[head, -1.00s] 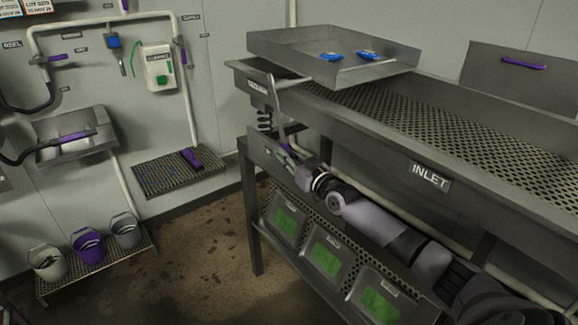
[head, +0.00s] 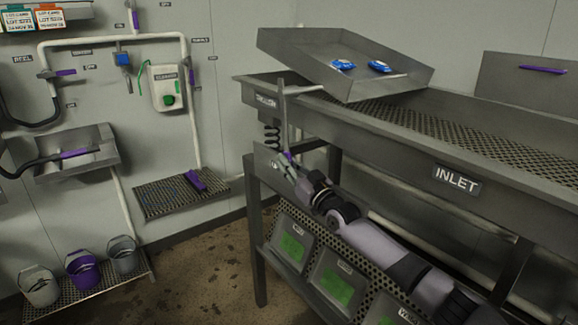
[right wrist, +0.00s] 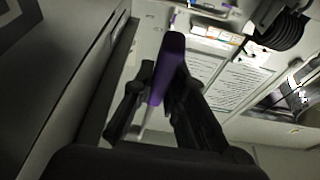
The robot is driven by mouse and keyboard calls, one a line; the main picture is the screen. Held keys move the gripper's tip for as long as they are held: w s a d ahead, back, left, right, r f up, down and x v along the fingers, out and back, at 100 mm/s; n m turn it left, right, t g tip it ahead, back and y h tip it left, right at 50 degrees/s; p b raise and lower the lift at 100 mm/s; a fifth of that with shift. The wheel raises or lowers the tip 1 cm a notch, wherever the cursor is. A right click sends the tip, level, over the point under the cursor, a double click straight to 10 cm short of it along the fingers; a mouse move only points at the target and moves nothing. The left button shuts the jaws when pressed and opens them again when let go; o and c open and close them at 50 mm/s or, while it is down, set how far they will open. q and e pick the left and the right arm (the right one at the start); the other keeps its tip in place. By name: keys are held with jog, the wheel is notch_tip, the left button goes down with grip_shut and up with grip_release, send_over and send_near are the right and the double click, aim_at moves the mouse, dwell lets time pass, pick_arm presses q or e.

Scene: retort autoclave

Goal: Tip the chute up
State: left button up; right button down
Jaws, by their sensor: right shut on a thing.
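The chute (head: 296,54) is a grey metal tray at the inlet table's back left end. It is tilted, left side high and right front side low. Two blue packets (head: 342,64) (head: 379,67) lie in it. A grey lever (head: 283,108) hangs from a bar beside the chute and ends in a purple handle (head: 288,156). My right gripper (head: 286,165) is shut on this handle at the table's left end. In the right wrist view the purple handle (right wrist: 168,68) stands between the dark fingers. My left gripper is not in view.
The inlet table (head: 400,140) has a perforated bed running right. Green-fronted bins (head: 290,248) sit below it. A perforated wall shelf (head: 160,200) and several buckets (head: 84,270) are at left. The floor between is clear.

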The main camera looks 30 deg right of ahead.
jog(key=c, duration=1.6)
grip_release()
jog(key=shift+w, duration=0.15)
jog(key=shift+s+f, duration=0.2)
jog(key=shift+s, duration=0.2)
jog(key=v, duration=1.1)
jog(key=shift+s+r, duration=0.15)
jog(key=shift+s, duration=0.05)
